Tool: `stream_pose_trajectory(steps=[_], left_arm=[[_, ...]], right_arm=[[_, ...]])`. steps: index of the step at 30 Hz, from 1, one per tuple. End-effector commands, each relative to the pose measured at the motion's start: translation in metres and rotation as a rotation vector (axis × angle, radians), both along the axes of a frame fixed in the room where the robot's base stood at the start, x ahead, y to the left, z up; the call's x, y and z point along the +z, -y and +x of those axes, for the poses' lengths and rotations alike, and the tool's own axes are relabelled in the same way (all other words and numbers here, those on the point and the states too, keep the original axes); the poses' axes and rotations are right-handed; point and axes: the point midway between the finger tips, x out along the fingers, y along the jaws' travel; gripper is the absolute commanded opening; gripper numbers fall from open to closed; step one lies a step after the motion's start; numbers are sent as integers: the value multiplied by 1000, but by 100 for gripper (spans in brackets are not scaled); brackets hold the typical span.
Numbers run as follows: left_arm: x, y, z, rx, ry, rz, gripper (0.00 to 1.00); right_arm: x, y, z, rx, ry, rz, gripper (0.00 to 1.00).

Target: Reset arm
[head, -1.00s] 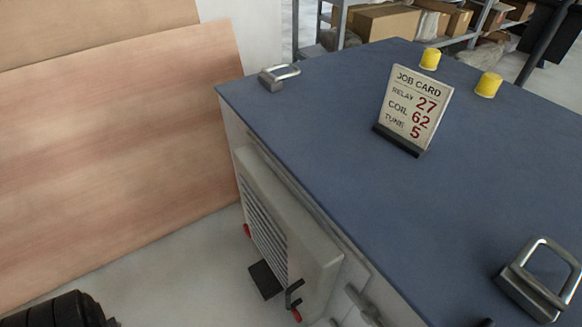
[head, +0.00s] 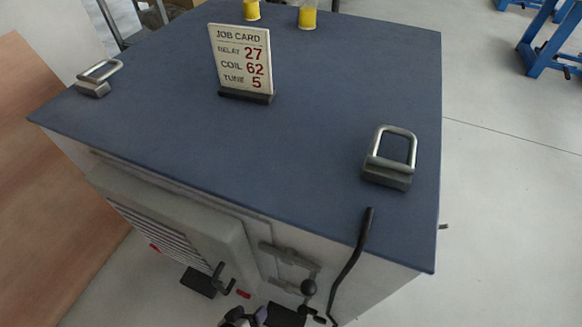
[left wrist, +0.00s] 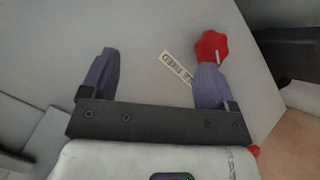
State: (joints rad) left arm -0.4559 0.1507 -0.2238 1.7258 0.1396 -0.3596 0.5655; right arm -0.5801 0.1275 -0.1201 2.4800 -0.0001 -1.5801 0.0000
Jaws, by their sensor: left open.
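My left gripper (head: 248,315) shows at the bottom edge of the head view, low in front of the cabinet and partly cut off. In the left wrist view its two purple fingers (left wrist: 157,68) are spread apart with nothing between them. A red knob (left wrist: 212,46) shows at the tip of the right finger; I cannot tell whether they touch. A small printed label (left wrist: 177,68) lies between the fingers on a grey surface; its text is hard to read. My right gripper is in neither view. I cannot tell which part the task's arm is.
The blue-topped cabinet (head: 310,140) carries a job card (head: 242,62) reading relay 27, coil 62, tune 5, two metal handles (head: 388,160) (head: 97,80) and two yellow caps (head: 307,17). A black bent lever (head: 350,265) rises at its front. Clear floor (head: 500,220) lies right.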

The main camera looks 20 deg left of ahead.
Motion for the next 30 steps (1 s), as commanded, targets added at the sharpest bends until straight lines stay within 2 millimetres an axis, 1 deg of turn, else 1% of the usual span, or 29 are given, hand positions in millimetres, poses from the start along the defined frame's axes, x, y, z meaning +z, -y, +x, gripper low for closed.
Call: stream_pose_trajectory(steps=[1, 5, 9, 14, 19, 20, 21, 23, 26, 29, 30], left_arm=[[17, -1, -1, -39, -30, 56, 81], [55, -7, -12, -149, -133, 211, 81], [97, -19, -32, -257, -241, 352, 81], [137, -33, -59, -355, -347, 465, 81], [176, -47, -90, -441, -449, 551, 81], [191, -46, -89, -443, -451, 551, 81], [201, -46, -89, -442, -450, 549, 81], [214, -46, -88, -441, -451, 548, 81], [238, -46, -88, -441, -450, 547, 81], [266, -46, -88, -441, -449, 547, 81], [279, -46, -88, -440, -450, 546, 81]], right_arm=[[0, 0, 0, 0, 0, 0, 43], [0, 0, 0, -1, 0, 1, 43], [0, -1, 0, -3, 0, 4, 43], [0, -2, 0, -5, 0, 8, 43], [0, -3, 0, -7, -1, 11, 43], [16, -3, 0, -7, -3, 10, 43], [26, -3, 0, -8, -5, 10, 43], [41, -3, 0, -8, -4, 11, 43], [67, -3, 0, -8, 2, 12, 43], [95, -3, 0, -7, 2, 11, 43], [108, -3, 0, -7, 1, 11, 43]])
